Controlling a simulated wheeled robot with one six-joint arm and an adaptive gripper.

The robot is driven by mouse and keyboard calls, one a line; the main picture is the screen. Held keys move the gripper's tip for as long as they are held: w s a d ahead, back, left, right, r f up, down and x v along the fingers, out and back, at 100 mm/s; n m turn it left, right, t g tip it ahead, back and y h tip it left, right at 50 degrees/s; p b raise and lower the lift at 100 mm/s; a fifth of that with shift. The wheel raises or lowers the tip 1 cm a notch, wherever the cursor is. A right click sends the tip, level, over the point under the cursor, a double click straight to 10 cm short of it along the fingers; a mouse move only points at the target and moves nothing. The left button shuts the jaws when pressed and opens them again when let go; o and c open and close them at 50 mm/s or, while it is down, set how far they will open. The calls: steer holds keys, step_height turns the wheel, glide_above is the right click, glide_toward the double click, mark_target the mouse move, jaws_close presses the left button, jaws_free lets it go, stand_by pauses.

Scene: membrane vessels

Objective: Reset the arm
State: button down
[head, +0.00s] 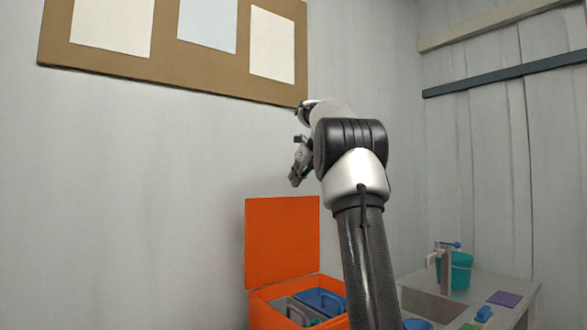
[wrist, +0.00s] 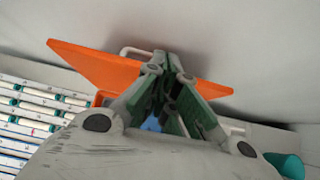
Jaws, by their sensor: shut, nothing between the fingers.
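My arm rises through the middle of the head view. My gripper (head: 297,178) hangs at its upper end, to the left of the wrist and above the open orange box. In the wrist view the fingers of my gripper (wrist: 168,62) come together at the middle, shut, with nothing seen between them. The gripper is in the air and apart from the wall and the box in the head view.
An orange box (head: 283,242) with a raised lid holds a grey and a blue container (head: 320,301). At the right stands a counter with a sink, a tap and a teal bucket (head: 459,272). A brown board (head: 170,72) hangs on the wall. Racks of white tubes (wrist: 35,105) lie at left in the wrist view.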

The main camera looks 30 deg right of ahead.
steer(key=shift+w+r, duration=0.25)
steer(key=shift+r, duration=0.45)
steer(key=shift+w+r, duration=0.25)
steer(key=shift+r, duration=0.4)
steer(key=shift+w+r, duration=0.25)
steer(key=shift+r, duration=0.45)
steer(key=s+a+f+n+g, duration=0.1)
steer(key=s+a+f+n, duration=0.4)
steer(key=s+a+n, duration=0.4)
steer(key=s+a+f+n+g, duration=0.2)
steer(key=s+a+f+n, duration=0.4)
steer(key=s+a+n, duration=0.4)
steer(key=s+a+f+n+g, duration=0.2)
steer(key=s+a+f+n, duration=0.1)
steer(key=s+f+n, duration=1.3)
steer(key=s+f, duration=0.5)
steer(key=s, duration=0.2)
steer(key=shift+s+f+n, duration=0.15)
steer(key=shift+f+n, duration=0.15)
steer(key=shift+f, duration=0.05)
